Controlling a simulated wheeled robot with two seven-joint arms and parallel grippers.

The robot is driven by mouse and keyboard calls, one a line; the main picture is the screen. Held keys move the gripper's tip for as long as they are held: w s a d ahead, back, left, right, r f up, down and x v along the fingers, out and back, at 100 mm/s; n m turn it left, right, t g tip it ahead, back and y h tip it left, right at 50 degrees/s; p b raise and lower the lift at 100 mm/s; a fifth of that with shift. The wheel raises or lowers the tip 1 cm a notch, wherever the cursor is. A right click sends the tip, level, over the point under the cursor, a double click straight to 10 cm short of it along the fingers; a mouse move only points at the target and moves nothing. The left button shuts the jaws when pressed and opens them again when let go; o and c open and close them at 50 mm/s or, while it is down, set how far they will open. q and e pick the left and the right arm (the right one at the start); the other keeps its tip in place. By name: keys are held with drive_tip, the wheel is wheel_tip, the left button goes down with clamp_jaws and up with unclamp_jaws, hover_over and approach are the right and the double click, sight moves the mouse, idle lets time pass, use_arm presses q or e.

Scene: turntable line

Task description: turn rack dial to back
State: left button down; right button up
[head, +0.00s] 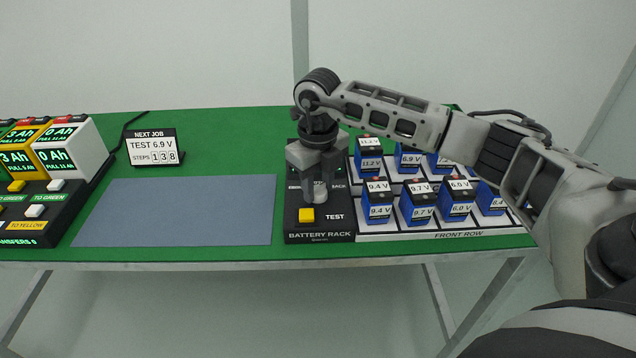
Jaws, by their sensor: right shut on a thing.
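The battery rack's black control panel (320,236) stands at the middle of the green table, with a yellow button (306,215) beside the word TEST. My right gripper (318,190) points down over the panel, behind the button, and is shut on the rack dial. The gripper hides the dial, so its pointing direction cannot be told. The white battery rack (440,236) joins the panel on the right, its front edge marked FRONT ROW. Several blue batteries (418,205) with voltage labels stand in it in rows. My left gripper is not in view.
A grey mat (178,212) lies empty left of the panel. A sign (153,148) at the back left reads NEXT JOB, TEST 6.9 V, STEPS 138. Coloured Ah boxes (72,150) and a black button panel (38,213) stand at the far left. My right arm passes over the rack's back part.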

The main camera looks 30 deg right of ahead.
sight(318, 186)
drive_tip(key=o, duration=1)
wheel_tip(318, 186, up, 16)
idle(0.5)
